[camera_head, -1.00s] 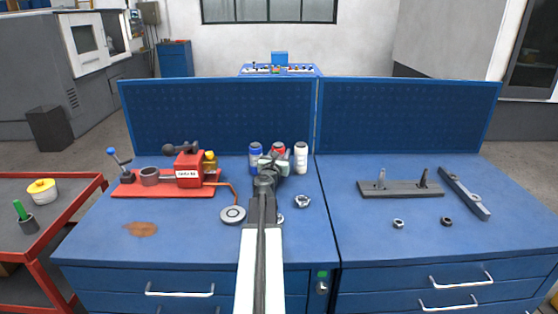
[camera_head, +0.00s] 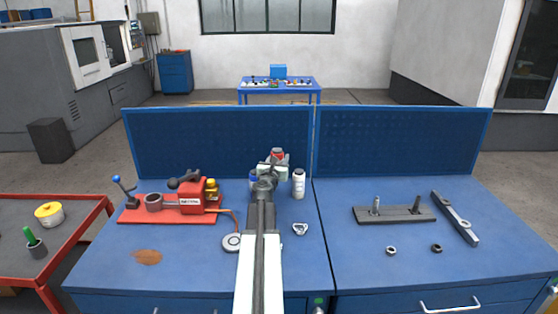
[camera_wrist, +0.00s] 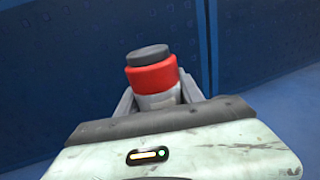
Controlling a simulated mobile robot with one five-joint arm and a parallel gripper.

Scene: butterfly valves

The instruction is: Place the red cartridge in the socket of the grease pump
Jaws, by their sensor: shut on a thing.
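My gripper (camera_head: 275,160) is shut on the red cartridge (camera_head: 278,153), a cylinder with a red band and dark cap. In the wrist view the red cartridge (camera_wrist: 152,72) stands upright between the jaws, its lower part hidden by my gripper. It is held above the bench, in front of the blue back panel. The grease pump (camera_head: 190,195) is a red unit on a red base at the left of the bench. Its grey round socket (camera_head: 153,202) stands open at the left end, well left of my gripper.
A white cartridge (camera_head: 299,184) stands right of my arm and a blue cartridge (camera_head: 253,177) stands partly hidden behind it. A lever with a blue knob (camera_head: 122,188) rises beside the socket. A hose runs to a round grey fitting (camera_head: 232,242). The front left bench is mostly clear.

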